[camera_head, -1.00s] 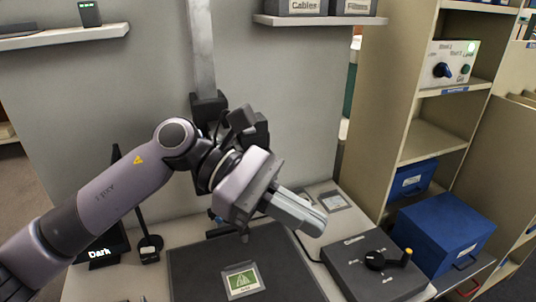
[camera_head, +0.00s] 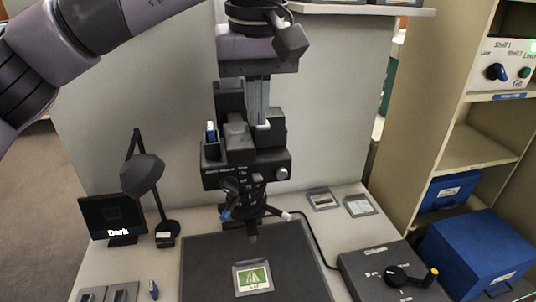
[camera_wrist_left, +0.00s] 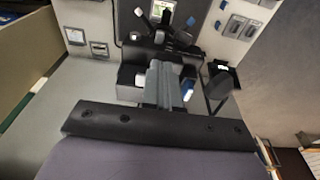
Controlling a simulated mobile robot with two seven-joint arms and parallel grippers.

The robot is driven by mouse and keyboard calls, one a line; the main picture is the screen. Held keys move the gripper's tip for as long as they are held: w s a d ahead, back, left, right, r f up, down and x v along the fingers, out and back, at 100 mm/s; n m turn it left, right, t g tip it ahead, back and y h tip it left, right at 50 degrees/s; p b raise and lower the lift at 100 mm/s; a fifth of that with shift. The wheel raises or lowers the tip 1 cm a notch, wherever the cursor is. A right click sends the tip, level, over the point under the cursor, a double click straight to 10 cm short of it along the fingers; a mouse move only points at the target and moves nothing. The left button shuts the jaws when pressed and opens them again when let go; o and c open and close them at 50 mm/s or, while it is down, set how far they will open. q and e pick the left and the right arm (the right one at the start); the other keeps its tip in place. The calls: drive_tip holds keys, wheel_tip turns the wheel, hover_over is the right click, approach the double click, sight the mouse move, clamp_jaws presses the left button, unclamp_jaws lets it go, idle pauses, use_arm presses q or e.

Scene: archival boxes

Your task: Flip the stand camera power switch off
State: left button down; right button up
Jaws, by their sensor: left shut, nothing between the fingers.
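The black stand camera (camera_head: 243,175) is on the column above the desk, with small labels, knobs and a light round knob on its front face. The labels are too small to read surely, so I cannot tell which control is the power switch or how it is set. My left gripper (camera_head: 260,121) points straight down at the top of the camera, fingers shut and empty. Its tips are close to the camera's top; I cannot tell whether they touch. In the left wrist view the shut fingers (camera_wrist_left: 163,88) reach over the dark camera body (camera_wrist_left: 130,85). My right gripper is not in view.
A dark mat (camera_head: 207,268) holds a green picture card (camera_head: 252,277) below the camera. A lamp (camera_head: 143,177) and a small "Dark" display (camera_head: 113,216) stand at left. A grey control box (camera_head: 360,267) and blue boxes (camera_head: 472,250) are at right.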

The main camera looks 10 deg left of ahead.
sight(256, 175)
use_arm(q)
drive_tip(key=shift+a+r, duration=0.1)
drive_tip(key=f, duration=0.3)
drive_tip(key=w+f, duration=0.1)
drive_tip(key=f, duration=0.6)
drive_tip(key=shift+w+a, duration=0.15)
drive_tip(key=shift+a, duration=0.1)
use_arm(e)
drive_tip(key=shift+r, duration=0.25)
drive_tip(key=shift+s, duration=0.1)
